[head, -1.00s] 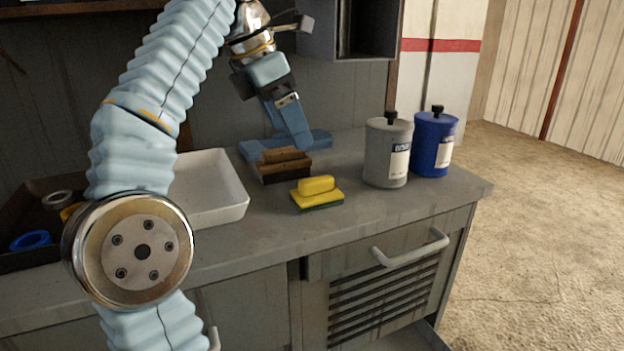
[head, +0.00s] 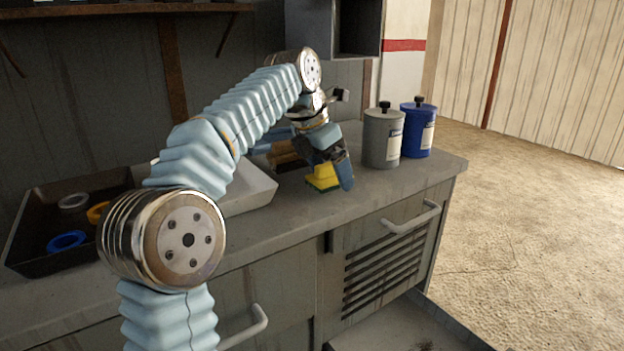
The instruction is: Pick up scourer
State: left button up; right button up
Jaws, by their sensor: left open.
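The scourer (head: 320,183), yellow with a dark green base, sits on the grey worktop (head: 288,212) near its front edge. My left gripper (head: 334,182) is open and points down at the scourer. One blue finger stands at the scourer's right side, and the gripper hides part of its top. I cannot tell whether the fingers touch it. My right gripper is not in view.
A brown wooden-backed brush (head: 284,155) lies just behind the scourer, partly hidden. A grey bottle (head: 382,140) and a blue bottle (head: 419,130) stand to the right. A white tray (head: 250,196) and a dark tray (head: 25,235) with rings are on the left.

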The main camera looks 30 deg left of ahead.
pick_arm(q)
jog(key=shift+w+f, duration=0.1)
jog(key=shift+c, duration=0.3)
jog(key=c, duration=1.1)
jog(key=shift+r, duration=0.7)
jog(key=s+d+r, duration=0.2)
jog(key=s+r, duration=0.2)
jog(key=s+d+r, duration=0.3)
jog(key=s, duration=0.1)
jog(key=s+d+r, duration=0.2)
jog(key=s+r, duration=0.2)
jog(key=shift+d+r+b, duration=0.25)
jog(key=shift+r+b, duration=0.1)
jog(key=shift+b, duration=0.05)
